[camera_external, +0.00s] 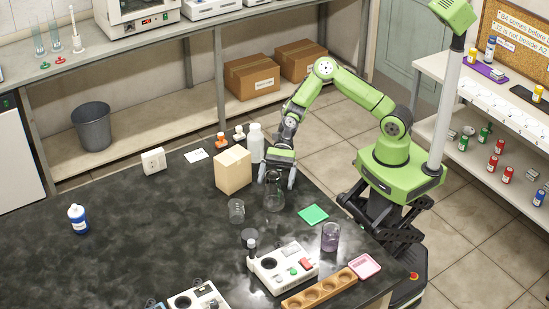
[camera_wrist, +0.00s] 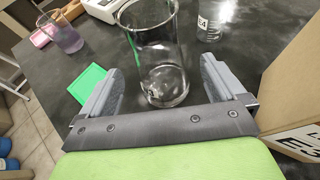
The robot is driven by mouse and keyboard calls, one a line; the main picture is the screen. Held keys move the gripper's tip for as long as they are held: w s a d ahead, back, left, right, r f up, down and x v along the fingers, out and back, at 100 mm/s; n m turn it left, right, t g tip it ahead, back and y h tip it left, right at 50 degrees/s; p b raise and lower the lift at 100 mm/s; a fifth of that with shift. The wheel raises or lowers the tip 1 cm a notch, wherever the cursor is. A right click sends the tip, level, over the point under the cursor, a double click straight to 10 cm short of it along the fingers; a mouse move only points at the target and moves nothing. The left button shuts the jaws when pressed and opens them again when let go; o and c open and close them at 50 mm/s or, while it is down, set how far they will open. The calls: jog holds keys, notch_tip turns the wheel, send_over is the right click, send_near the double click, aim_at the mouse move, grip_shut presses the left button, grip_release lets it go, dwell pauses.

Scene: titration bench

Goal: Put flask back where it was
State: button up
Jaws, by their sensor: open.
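Where the flask stood before cannot be told from these frames.
A tan box (camera_external: 232,170) and white bottle (camera_external: 256,142) stand close behind. A green square (camera_external: 313,214), purple-filled beaker (camera_external: 330,237) and white device (camera_external: 283,268) lie nearer the front. The left bench is largely clear.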

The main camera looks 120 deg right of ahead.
jog(key=p+v, duration=0.1)
jog(key=v, duration=0.6)
jog(key=s+a+r+n+g+h, duration=0.2)
jog(key=s+a+n+g+h, duration=0.35)
jog(key=s+a+n, duration=0.55)
jog(key=s+r+n+h, duration=0.2)
jog(key=s+r+n, duration=0.4)
jog(key=s+n, duration=0.2)
jog(key=s+r+n+t+h, duration=0.1)
jog(key=s+r+n, duration=0.5)
jog(key=s+n, duration=0.2)
jog(key=shift+s+d+h, duration=0.35)
jog(key=shift+s+d, duration=0.1)
jog(key=shift+s, duration=0.15)
